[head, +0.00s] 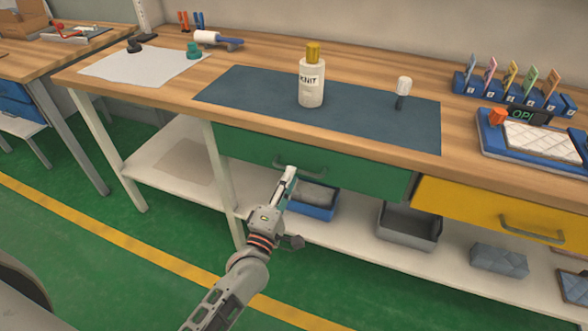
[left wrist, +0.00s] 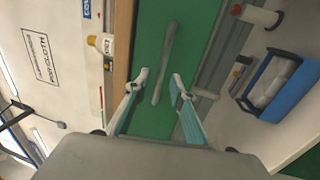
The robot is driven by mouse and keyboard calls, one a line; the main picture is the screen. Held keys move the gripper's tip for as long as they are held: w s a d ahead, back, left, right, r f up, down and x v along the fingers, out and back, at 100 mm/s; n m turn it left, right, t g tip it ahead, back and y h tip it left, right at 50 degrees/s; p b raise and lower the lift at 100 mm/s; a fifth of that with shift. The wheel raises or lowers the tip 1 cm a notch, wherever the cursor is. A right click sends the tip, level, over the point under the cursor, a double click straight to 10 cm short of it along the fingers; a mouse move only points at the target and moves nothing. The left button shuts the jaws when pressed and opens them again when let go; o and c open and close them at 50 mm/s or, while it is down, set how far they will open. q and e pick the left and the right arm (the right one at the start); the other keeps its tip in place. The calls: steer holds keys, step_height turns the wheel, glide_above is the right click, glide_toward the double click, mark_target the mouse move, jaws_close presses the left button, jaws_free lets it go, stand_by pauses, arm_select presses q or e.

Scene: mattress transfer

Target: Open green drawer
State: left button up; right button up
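The green drawer (head: 355,173) is under the front edge of the wooden workbench, left of a yellow drawer, and its front looks flush with the bench. Its handle (head: 312,172) is a bar, partly behind my left gripper (head: 290,173) in the head view. In the left wrist view the green drawer front (left wrist: 188,40) fills the middle. The handle (left wrist: 165,60) runs lengthwise between the two parted fingers of my left gripper (left wrist: 158,78). The fingers are open, and I cannot tell whether they touch the handle. My right gripper is not in view.
The yellow drawer (head: 490,208) is at the right. A blue bin (head: 318,211) and a grey bin (head: 408,228) sit on the lower shelf (head: 340,240). A white bottle (head: 312,84) stands on the dark mat (head: 235,94) above. Green floor lies in front of the bench.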

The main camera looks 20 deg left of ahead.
arm_select(q)
steer(key=w, duration=0.3)
steer(key=shift+w+r, duration=0.25)
steer(key=shift+w, duration=0.05)
jaws_close()
steer(key=shift+s, duration=0.1)
